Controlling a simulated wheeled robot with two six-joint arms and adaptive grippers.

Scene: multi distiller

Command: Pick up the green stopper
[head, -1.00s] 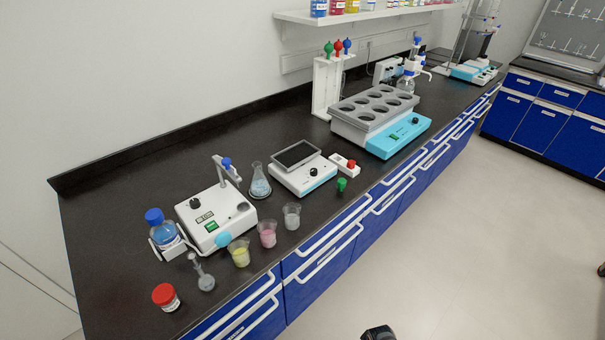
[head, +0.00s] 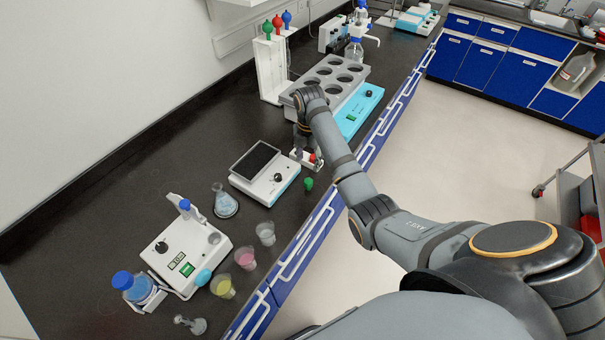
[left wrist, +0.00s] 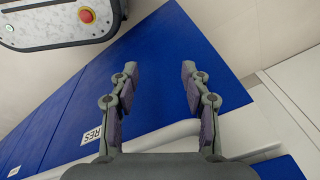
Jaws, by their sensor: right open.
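The small green stopper (head: 308,184) stands on the black bench near its front edge, to the right of the grey-topped white balance. My right gripper (head: 304,150) is open, a little behind the stopper and apart from it in the head view. It hangs in front of the small white box with a red knob (head: 313,158) and partly hides it. My left gripper (left wrist: 159,75) shows only in the left wrist view. It is open and empty in front of blue cabinet fronts, and the stopper is not in that view.
The balance (head: 265,175), a conical flask (head: 224,204) and small beakers, one of them clear (head: 265,234), stand left of the stopper. A large rack with round holes (head: 332,70) stands behind my right gripper. Bare bench lies around the stopper; the drawer edge is close in front.

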